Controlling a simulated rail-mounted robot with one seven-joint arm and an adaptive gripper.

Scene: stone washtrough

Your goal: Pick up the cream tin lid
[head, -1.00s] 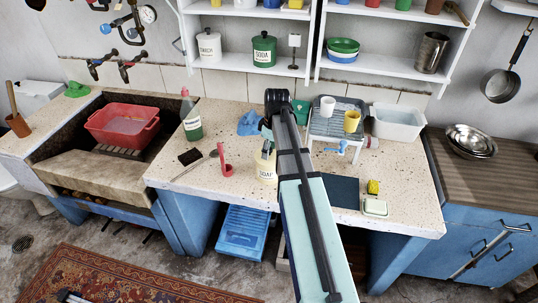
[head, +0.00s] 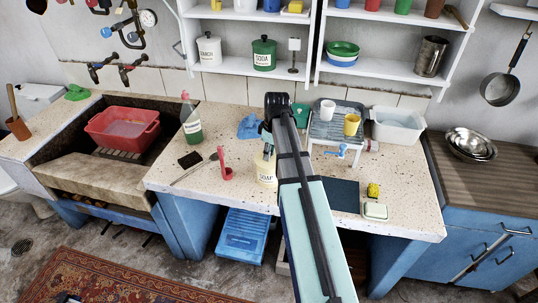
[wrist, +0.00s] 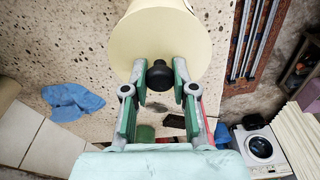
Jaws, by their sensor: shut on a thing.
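The cream tin (head: 265,172), labelled SOAP, stands upright near the front of the speckled counter, partly behind my arm. Its cream lid (wrist: 160,38) fills the top middle of the wrist view, with a round black knob (wrist: 160,76). My gripper (wrist: 160,70) is shut on the knob, with one green-padded finger on each side of it. In the head view my gripper (head: 267,143) points down just above the tin. I cannot tell whether the lid is still seated on the tin.
A blue cloth (head: 249,127) lies behind. A rack with cups (head: 330,130) and a dark mat (head: 342,194) are right of my arm.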

